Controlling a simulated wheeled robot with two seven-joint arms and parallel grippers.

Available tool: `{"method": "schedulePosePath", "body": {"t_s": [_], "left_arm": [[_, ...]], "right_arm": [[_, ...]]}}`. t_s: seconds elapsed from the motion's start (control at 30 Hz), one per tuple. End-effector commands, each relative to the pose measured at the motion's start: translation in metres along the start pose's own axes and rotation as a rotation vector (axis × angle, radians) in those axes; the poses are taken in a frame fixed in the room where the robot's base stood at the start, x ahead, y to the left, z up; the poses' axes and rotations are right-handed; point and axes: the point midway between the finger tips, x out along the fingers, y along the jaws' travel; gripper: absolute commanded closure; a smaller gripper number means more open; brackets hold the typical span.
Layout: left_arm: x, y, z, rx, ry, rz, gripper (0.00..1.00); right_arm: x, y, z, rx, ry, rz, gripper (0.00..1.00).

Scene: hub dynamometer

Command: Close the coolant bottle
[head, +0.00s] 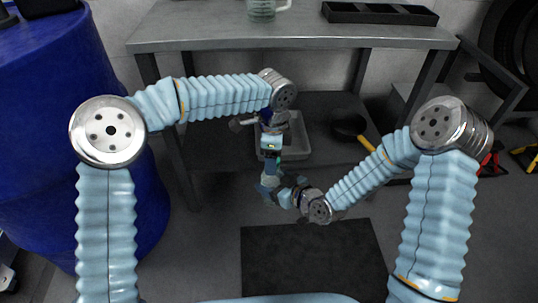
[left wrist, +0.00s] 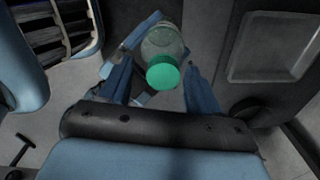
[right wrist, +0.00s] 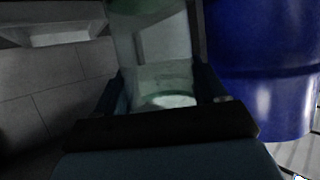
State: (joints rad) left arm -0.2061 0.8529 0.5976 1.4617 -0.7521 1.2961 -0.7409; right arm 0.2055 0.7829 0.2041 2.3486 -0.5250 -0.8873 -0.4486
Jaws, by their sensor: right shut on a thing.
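The coolant bottle, clear with a green cap, shows end-on in the left wrist view (left wrist: 160,42). The green cap (left wrist: 162,73) sits at the bottle's near end; I cannot tell whether it is screwed tight. My left gripper (head: 271,165) points down over the bottle, its fingers open on either side of the cap with gaps visible. My right gripper (head: 270,188) comes from the right, lower down, and is shut on the bottle's clear body, which fills the space between its fingers in the right wrist view (right wrist: 165,85). In the head view the bottle is mostly hidden by the grippers.
A grey workbench (head: 290,35) stands ahead with a glass jug (head: 262,10) and a black divided tray (head: 380,13) on top. Its lower shelf holds a grey bin (head: 297,140) and a dark round pan (head: 347,124). A blue drum (head: 45,100) stands left. A black mat (head: 310,262) lies on the floor.

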Motion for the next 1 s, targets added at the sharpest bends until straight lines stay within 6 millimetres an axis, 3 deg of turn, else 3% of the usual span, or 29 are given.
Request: {"method": "schedulePosePath", "body": {"t_s": [0.27, 0.6, 1.0], "left_arm": [[-0.005, -0.001, 0.000, -0.002, 0.001, -0.004, 0.37], [-0.044, -0.001, 0.000, -0.002, 0.002, -0.005, 0.37], [-0.048, -0.001, 0.000, -0.061, 0.002, -0.003, 0.40]], "right_arm": [[0.000, -0.002, 0.000, -0.002, 0.000, -0.004, 1.00], [0.000, -0.002, 0.000, -0.002, 0.000, -0.005, 1.00], [0.000, -0.002, 0.000, -0.002, 0.000, -0.005, 1.00]]}}
